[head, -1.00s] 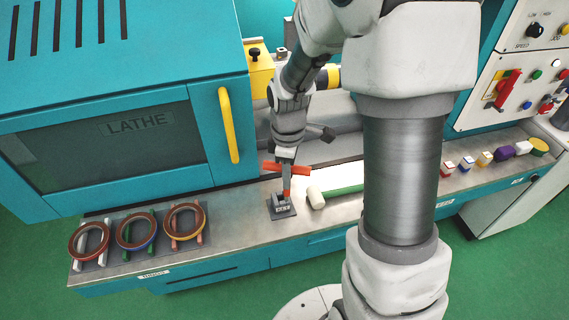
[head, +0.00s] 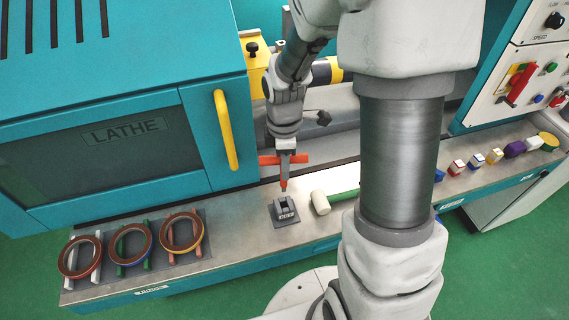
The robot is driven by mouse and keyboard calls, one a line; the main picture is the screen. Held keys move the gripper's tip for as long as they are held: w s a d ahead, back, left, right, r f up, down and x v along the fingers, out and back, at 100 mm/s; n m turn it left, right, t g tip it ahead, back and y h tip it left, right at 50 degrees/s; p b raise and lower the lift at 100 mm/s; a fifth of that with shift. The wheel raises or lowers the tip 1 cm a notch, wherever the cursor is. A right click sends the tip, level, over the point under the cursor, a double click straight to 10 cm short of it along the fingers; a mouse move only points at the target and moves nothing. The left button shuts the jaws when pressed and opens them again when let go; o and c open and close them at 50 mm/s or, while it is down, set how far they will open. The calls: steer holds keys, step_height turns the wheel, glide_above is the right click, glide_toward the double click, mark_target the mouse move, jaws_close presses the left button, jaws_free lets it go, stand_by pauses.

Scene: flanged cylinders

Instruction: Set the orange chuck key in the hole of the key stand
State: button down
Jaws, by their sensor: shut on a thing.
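The orange chuck key (head: 284,181) hangs from my gripper (head: 285,158) in the head view, its crossbar level and its shaft pointing down. My gripper is shut on it near the crossbar. The key stand (head: 284,210) is a small dark grey block on a base plate on the metal ledge. The key's lower tip shows just above and behind the stand in the picture, apart from it. The hole in the stand cannot be made out clearly.
A mallet with a white head (head: 320,202) and green handle lies right of the stand. Several ringed flanges (head: 131,244) rest on a rack at left. Small coloured blocks (head: 476,160) line the ledge at right. The lathe door's yellow handle (head: 226,130) stands behind left.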

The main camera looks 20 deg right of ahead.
mark_target(285, 190)
steer(key=shift+f+b, duration=4.1)
steer(key=shift+f, duration=1.25)
steer(key=shift+f+b, duration=0.45)
steer(key=shift+f, duration=0.15)
steer(key=c, duration=0.6)
jaws_free()
steer(key=shift+r, duration=0.1)
step_height(285, 190, up, 17)
steer(key=p, duration=0.2)
steer(key=shift+r+p, duration=0.15)
steer(key=shift+p, duration=0.25)
